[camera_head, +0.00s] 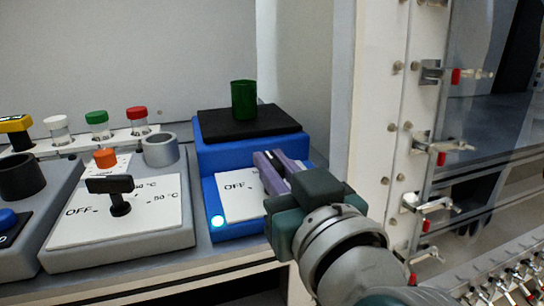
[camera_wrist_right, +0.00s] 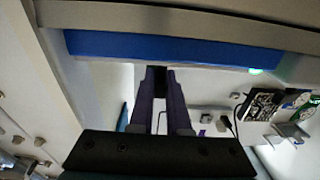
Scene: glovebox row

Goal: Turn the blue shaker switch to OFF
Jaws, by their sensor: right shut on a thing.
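The blue shaker (camera_head: 226,158) stands at the middle of the head view, with a black platform (camera_head: 215,123) and a green tube or cup (camera_head: 243,98) on top. In the right wrist view a dark piece of the switch (camera_wrist_right: 158,77) shows between the fingertips. The switch's exact angle is hidden.
Left of the shaker is a grey hotplate-like unit (camera_head: 160,225) with a black knob (camera_head: 120,195) and a grey ring (camera_head: 160,148). Capped vials (camera_head: 97,123) stand behind it. A white frame with metal clamps (camera_head: 430,145) rises at the right.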

